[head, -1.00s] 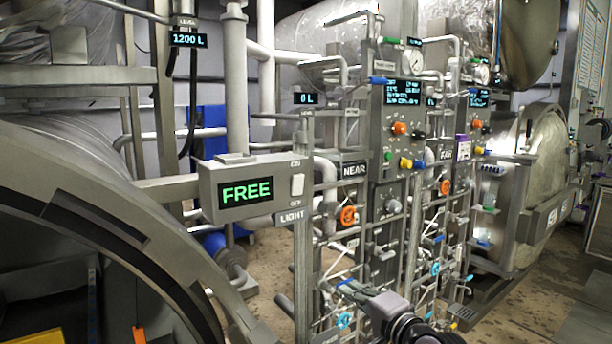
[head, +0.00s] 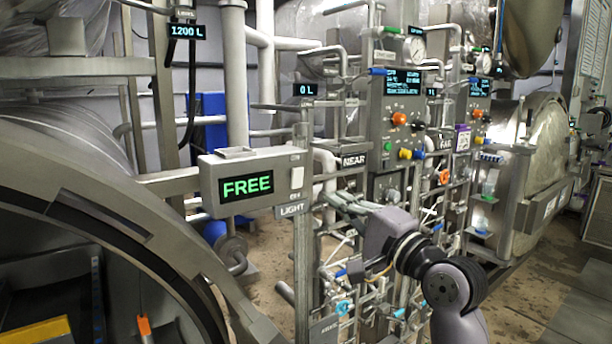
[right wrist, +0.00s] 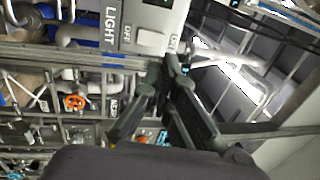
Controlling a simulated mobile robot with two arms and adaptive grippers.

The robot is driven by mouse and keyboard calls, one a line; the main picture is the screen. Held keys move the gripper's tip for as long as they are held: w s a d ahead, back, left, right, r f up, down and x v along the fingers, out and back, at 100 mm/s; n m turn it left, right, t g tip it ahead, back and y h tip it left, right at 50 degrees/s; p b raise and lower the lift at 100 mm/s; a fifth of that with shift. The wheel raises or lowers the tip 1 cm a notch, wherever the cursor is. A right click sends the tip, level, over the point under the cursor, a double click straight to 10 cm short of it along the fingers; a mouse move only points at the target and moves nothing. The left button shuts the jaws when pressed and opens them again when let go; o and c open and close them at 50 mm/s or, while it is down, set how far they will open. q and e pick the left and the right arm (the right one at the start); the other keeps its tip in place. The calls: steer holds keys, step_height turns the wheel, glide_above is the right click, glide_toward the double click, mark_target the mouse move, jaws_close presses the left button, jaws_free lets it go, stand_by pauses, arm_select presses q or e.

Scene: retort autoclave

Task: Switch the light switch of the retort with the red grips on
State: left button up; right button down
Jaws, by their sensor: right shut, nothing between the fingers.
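The light switch is a white rocker (head: 297,178) on the right end of a grey box (head: 212,190) with a green FREE display, between small ON and OFF marks above a LIGHT label (head: 291,209). I cannot tell which way the rocker is tipped. In the right wrist view the rocker (right wrist: 151,39) lies just beyond my fingertips. My right gripper (head: 332,201) is shut and empty, to the right of and slightly below the switch, apart from it. It also shows in the right wrist view (right wrist: 165,70). My left gripper is out of view.
A round retort opening (head: 120,240) fills the left, with an orange-red piece (head: 144,325) low inside. A post (head: 302,260) stands below the switch. Pipes, valves and a control panel (head: 403,105) crowd the right. A NEAR sign (head: 353,161) is behind my gripper.

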mark_target(298, 173)
steer(key=p+x, duration=0.3)
steer(key=x, duration=0.7)
steer(key=shift+s+r, duration=0.1)
steer(key=shift+w+a, duration=0.35)
steer(key=shift+w, duration=0.1)
